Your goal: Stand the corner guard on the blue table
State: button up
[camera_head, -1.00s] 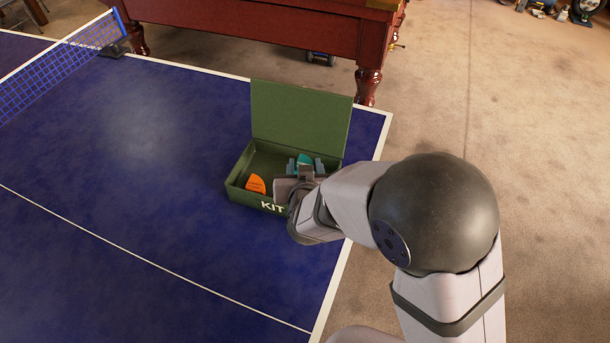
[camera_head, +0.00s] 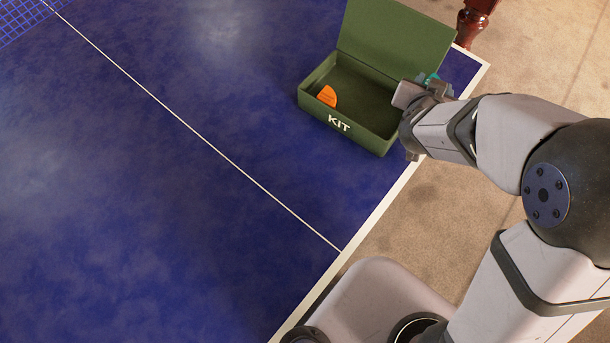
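A teal piece (camera_head: 432,77), only partly visible, shows at my gripper (camera_head: 432,86); it may be the corner guard. My gripper seems shut on it, though the wrist hides most of the fingers. It is at the right end of the open green KIT box (camera_head: 362,137), in front of the lid's lower right corner. An orange wedge-shaped piece (camera_head: 327,96) lies inside the box at the left. The box stands on the blue table (camera_head: 180,200), near its right edge.
The green lid (camera_head: 392,38) stands raised at the back of the box. The blue table is bare left of and in front of the box. A net (camera_head: 22,18) crosses the far left corner. A red-brown table leg (camera_head: 474,22) stands behind.

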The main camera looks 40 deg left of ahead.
jog(key=shift+w+d+r+n+y, duration=0.25)
jog(key=shift+w+d+n+y, duration=0.05)
jog(key=shift+w+d, duration=0.05)
jog(key=shift+a+r+n+g+y, duration=0.2)
jog(key=shift+r+n+g+y, duration=0.1)
jog(key=shift+n+y, duration=0.35)
jog(key=shift+s+a+r+n+g+y, duration=0.2)
jog(key=shift+a+r+n+g+y, duration=0.1)
jog(key=shift+a+n+y, duration=0.35)
jog(key=s+a+n+g+y, duration=0.1)
jog(key=n+y, duration=0.1)
jog(key=n+g+y, duration=0.3)
jog(key=n+g, duration=1.1)
send_over(310, 194)
notch_tip(310, 194, down, 5)
jog(key=shift+f+b, duration=1.85)
jog(key=shift+f, duration=3.05)
jog(key=shift+f, duration=0.2)
